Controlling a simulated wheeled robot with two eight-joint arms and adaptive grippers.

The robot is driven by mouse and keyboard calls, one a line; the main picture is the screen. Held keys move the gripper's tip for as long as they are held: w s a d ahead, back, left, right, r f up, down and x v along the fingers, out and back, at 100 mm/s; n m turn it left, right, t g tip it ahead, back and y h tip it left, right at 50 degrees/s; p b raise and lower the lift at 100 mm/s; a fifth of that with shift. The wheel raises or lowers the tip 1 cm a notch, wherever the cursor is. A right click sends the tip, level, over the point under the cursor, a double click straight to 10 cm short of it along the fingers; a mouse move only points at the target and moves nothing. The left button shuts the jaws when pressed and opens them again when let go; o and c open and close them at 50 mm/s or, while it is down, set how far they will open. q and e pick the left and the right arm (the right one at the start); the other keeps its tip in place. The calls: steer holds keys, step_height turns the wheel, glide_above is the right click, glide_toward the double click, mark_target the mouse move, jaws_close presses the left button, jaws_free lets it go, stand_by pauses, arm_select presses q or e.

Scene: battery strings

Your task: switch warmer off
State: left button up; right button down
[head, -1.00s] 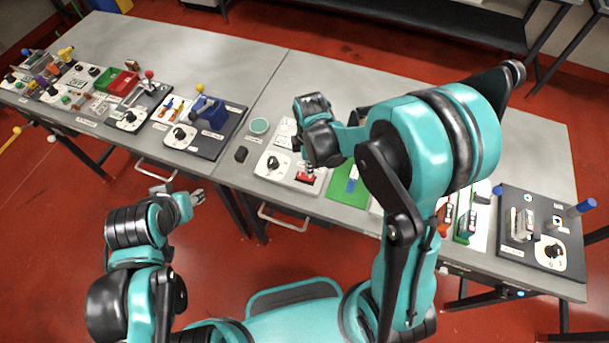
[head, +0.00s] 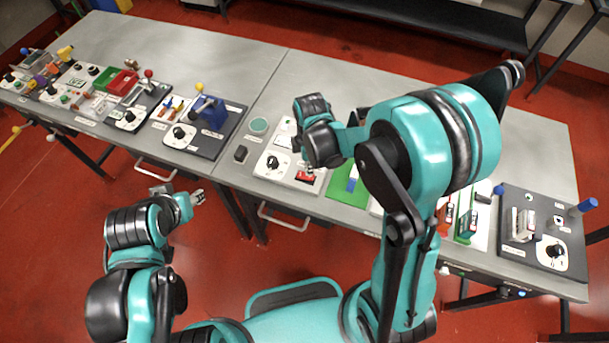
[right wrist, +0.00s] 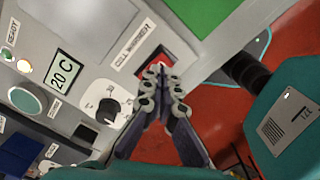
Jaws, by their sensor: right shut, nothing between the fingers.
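The cell warmer is a pale panel with a black knob (right wrist: 108,112), a small display reading "20 C" (right wrist: 62,72) and a label "CELL WARMER" (right wrist: 134,46). Its red switch (head: 305,176) sits at the panel's front right, and the fingers partly hide it in the right wrist view. My right gripper (right wrist: 160,72) is shut and empty, with its tips at or just over the switch. I cannot tell if they touch, or which way the switch is set. My left gripper (head: 197,197) hangs low in front of the table, far from the warmer; its finger opening is too small to judge.
A green mat (head: 350,183) lies just right of the warmer. A round green pad (head: 259,126) and a small black block (head: 240,153) are to its left. A dark board with a blue holder (head: 209,113) stands further left. My right arm hides much of the table's right half.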

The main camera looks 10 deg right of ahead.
steer(key=shift+f+b, duration=1.05)
steer(key=shift+f, duration=0.15)
stand_by(0.3)
steer(key=shift+r, duration=0.2)
steer(key=shift+r+p, duration=2.6)
steer(key=shift+r, duration=0.85)
steer(key=shift+f, duration=0.1)
steer(key=s+d+r+m+t+b, duration=0.1)
steer(key=s+d+m+t+b, duration=0.1)
steer(key=s+m+b, duration=0.3)
steer(key=s+d+r+m+t+b, duration=0.1)
steer(key=s+m+t+b, duration=0.4)
steer(key=m, duration=0.7)
steer(key=shift+s+d+r+b, duration=0.15)
steer(key=shift+d+r+b, duration=0.15)
steer(key=shift+d+b, duration=0.4)
